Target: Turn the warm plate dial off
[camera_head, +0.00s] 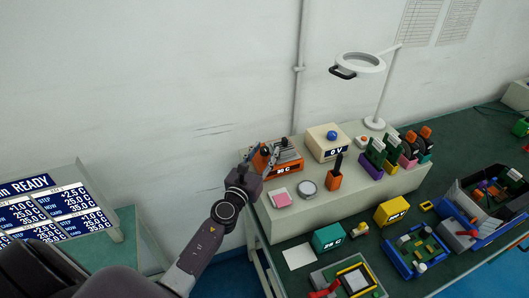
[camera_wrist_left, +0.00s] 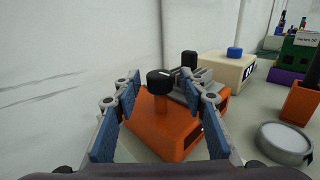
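The warm plate (camera_head: 288,168) is an orange box with a "50 C" display, on the pale raised shelf by the wall. In the left wrist view, the orange box (camera_wrist_left: 165,134) carries a black dial (camera_wrist_left: 160,77) with a white mark, on an orange stem. A grey metal part and a second black knob (camera_wrist_left: 189,59) show behind it. My left gripper (camera_head: 257,157) is at the plate's left end; in its wrist view, the open fingers (camera_wrist_left: 161,95) with blue pads stand on either side of the dial, apparently without touching it. In the head view the gripper partly hides the dial. My right gripper is not in view.
A round grey disc (camera_head: 307,189), pink pad (camera_head: 281,198) and orange holder (camera_head: 334,180) are in front. A lamp (camera_head: 375,122) stands farther right. The wall is close behind.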

